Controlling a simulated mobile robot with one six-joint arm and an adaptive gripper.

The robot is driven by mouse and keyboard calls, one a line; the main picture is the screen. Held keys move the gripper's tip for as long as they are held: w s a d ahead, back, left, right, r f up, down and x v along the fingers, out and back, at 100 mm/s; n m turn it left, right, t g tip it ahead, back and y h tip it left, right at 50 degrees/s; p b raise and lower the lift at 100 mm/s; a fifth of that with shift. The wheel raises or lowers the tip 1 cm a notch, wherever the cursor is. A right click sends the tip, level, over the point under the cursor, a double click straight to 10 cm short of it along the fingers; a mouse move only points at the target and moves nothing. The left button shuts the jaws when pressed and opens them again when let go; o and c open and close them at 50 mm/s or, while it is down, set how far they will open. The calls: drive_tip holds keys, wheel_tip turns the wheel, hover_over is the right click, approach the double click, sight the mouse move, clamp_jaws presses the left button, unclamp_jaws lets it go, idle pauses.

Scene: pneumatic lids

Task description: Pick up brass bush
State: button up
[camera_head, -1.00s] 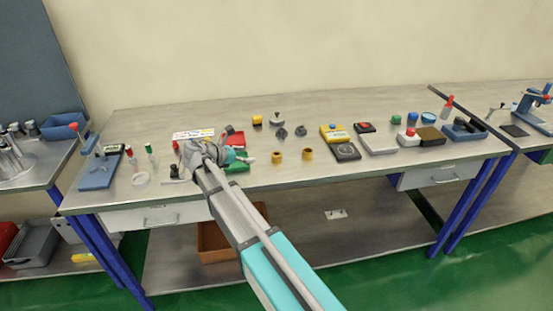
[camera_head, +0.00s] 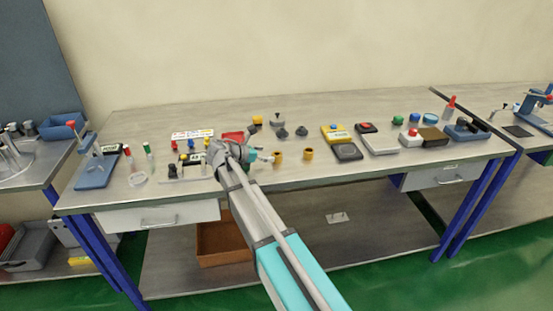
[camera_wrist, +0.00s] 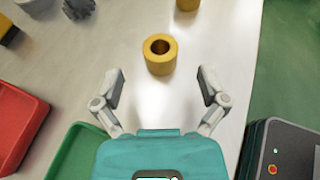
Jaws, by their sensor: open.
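A brass bush (camera_wrist: 160,55) stands upright on the bench in the wrist view, its round bore facing up. It lies ahead of and between the spread fingers of my gripper (camera_wrist: 160,88), apart from both. My gripper is open and empty. A second brass bush (camera_wrist: 187,4) is cut off by the top edge of the wrist view. In the head view the two bushes stand side by side near the bench's front, the left one (camera_head: 278,156) close to my gripper (camera_head: 268,157) and the right one (camera_head: 308,154) farther off.
A red tray (camera_wrist: 18,125) and a green tray (camera_wrist: 82,155) lie left of my gripper in the wrist view. Grey knobbed parts (camera_head: 282,132) stand behind the bushes. A yellow box (camera_head: 335,134) and dark boxes stand to the right. The bench's front edge is close by.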

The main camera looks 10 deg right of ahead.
sight(274, 154)
drive_tip(key=shift+b+x, duration=0.9)
drive_tip(key=shift+x, duration=1.05)
drive_tip(key=shift+w+d+f, duration=0.2)
drive_tip(key=shift+d+f, duration=0.15)
drive_tip(key=shift+d, duration=0.25)
clamp_jaws()
drive_tip(key=shift+r, duration=0.2)
